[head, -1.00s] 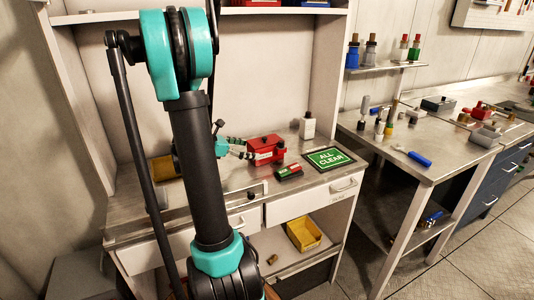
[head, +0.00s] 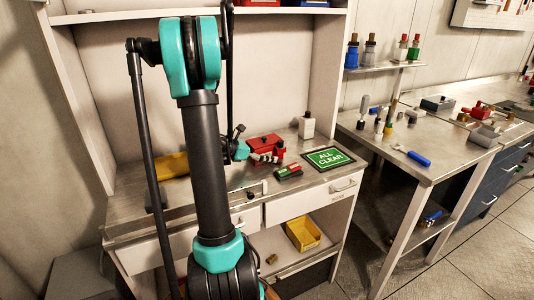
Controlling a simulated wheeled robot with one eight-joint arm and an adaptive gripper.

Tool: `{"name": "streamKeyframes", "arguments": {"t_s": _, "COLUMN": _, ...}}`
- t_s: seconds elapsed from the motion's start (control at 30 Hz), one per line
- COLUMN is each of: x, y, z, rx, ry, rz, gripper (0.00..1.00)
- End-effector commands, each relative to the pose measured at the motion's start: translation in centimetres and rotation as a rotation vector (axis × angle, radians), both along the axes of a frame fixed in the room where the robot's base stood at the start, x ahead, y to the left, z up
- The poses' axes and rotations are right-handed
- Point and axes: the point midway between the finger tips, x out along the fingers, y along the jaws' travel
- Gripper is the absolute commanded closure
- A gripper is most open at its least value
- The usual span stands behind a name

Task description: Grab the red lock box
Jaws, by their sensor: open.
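The red lock box (head: 266,143) sits on the grey top of the white desk, left of the "ALL CLEAR" sign. My gripper (head: 264,159) is at the front left of the box, with its fingers overlapping the box's front face in the picture. The gripper is open. Part of the box's front is hidden behind the fingers, and I cannot tell whether they touch it. My arm crosses the left part of the view.
A small green and red block (head: 288,172) lies just in front of the box. The "ALL CLEAR" sign (head: 329,159) lies to its right. A white bottle (head: 307,125) stands behind. A yellow bin (head: 173,165) is at the left. A side bench (head: 430,150) holds several tools.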

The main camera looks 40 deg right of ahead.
Motion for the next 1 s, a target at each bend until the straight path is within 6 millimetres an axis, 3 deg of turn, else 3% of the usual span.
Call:
{"name": "streamKeyframes", "arguments": {"t_s": 0.07, "x": 0.0, "y": 0.02, "z": 0.01, "rx": 0.0, "ry": 0.0, "rz": 0.0, "gripper": 0.17}}
{"name": "streamKeyframes", "arguments": {"t_s": 0.6, "x": 0.01, "y": 0.03, "z": 0.0, "rx": 0.001, "ry": 0.0, "rz": 0.0, "gripper": 0.84}}
{"name": "streamKeyframes", "arguments": {"t_s": 1.0, "x": 0.0, "y": 0.03, "z": 0.41, "rx": 0.0, "ry": 0.0, "rz": 0.0, "gripper": 0.87}}
